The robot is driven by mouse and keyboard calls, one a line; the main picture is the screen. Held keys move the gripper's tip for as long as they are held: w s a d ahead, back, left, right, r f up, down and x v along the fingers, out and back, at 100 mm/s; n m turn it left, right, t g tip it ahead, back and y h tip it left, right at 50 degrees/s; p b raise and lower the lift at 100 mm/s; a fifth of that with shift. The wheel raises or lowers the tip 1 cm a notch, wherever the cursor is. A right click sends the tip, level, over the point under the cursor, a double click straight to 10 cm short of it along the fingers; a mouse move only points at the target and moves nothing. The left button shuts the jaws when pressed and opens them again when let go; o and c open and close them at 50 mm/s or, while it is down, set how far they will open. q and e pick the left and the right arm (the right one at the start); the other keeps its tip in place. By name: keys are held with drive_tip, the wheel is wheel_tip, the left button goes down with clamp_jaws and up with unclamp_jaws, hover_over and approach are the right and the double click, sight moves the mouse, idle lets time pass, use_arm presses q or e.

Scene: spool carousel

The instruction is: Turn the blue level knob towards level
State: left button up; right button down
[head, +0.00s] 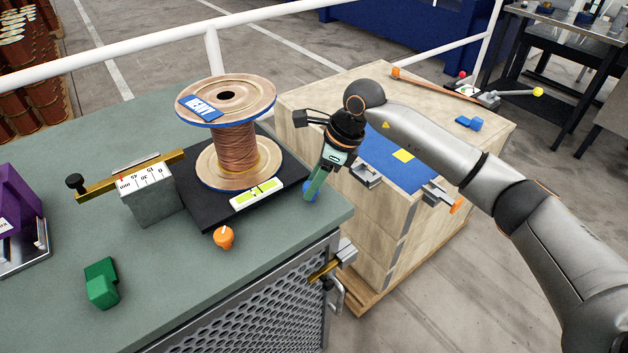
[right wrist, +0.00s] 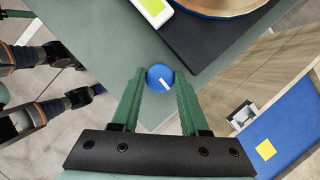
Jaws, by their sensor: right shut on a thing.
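The blue level knob (head: 309,189) sits at the right edge of the green-grey bench, beside the black plate. My right gripper (head: 313,186) reaches down over it with green fingers. In the right wrist view the knob (right wrist: 160,77) is between the fingertips, and the gripper is shut on it. The knob's white pointer mark slants toward the lower right in that view. The yellow-green level vial (head: 257,193) lies on the black plate's front edge; its bubble is too small to judge. My left gripper is not in view.
A copper wire spool (head: 233,145) stands on the black plate (head: 207,217). An orange knob (head: 224,238) is in front of the plate. A grey scale block (head: 148,194) and a green block (head: 101,283) are at left. A wooden crate (head: 383,255) stands right of the bench.

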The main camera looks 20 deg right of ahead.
drive_tip(key=m+t+h+b, duration=0.1)
drive_tip(key=m+b, duration=0.1)
drive_tip(key=m, duration=0.2)
drive_tip(key=shift+s, duration=0.1)
drive_tip(key=m+b, duration=0.1)
drive_tip(key=m, duration=0.1)
drive_tip(key=m+t+h+b, duration=0.1)
drive_tip(key=m, duration=0.2)
drive_tip(key=shift+a+h+b, duration=0.15)
drive_tip(key=shift+h+b, duration=0.15)
drive_tip(key=shift+r, duration=0.1)
idle(0.4)
drive_tip(key=c, duration=0.7)
unclamp_jaws()
drive_tip(key=shift+s, duration=0.1)
drive_tip(key=b+v, duration=0.1)
drive_tip(key=v, duration=1.1)
drive_tip(key=shift+s+r, duration=0.15)
drive_tip(key=shift+s, duration=0.1)
